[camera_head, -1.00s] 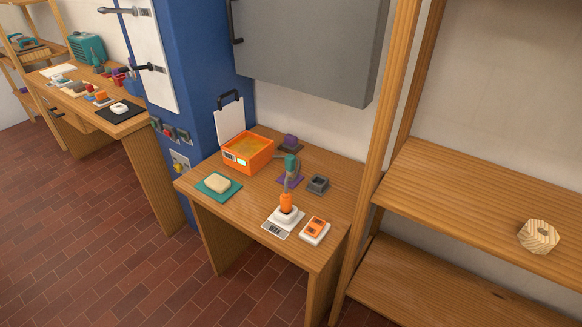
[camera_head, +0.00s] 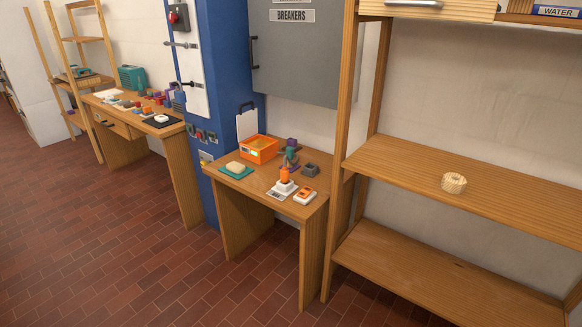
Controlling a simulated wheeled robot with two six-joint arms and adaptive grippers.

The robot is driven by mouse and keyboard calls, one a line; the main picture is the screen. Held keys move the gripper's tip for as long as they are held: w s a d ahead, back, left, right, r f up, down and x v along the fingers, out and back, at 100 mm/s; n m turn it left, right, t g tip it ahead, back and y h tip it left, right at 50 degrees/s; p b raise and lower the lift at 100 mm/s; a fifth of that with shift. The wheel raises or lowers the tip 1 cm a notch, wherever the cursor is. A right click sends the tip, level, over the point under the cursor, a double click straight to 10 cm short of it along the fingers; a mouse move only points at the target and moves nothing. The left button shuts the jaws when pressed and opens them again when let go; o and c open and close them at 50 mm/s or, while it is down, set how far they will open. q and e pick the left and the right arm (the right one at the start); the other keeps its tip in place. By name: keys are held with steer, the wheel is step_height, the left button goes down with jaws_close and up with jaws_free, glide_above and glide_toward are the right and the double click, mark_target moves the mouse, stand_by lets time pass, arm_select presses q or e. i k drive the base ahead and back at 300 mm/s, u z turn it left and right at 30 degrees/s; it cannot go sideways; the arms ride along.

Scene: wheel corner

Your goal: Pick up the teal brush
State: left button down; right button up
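I cannot make out a teal brush for certain. A small teal-topped thing (camera_head: 291,155) stands on the near wooden table, behind an orange-handled tool (camera_head: 285,174); it is too small to identify. Among the small items on the far table, any brush is too small to tell. Neither of my grippers is in view.
The near table (camera_head: 256,187) also bears an orange box (camera_head: 259,155), a teal mat (camera_head: 223,170) with a pale block, and a white-and-orange device (camera_head: 304,195). A blue column (camera_head: 222,80) separates it from the far table (camera_head: 176,129). Open brick floor (camera_head: 130,240) lies in front.

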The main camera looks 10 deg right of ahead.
mark_target(290, 150)
steer(key=u, duration=0.55)
steer(key=i, duration=0.7)
steer(key=u, duration=0.45)
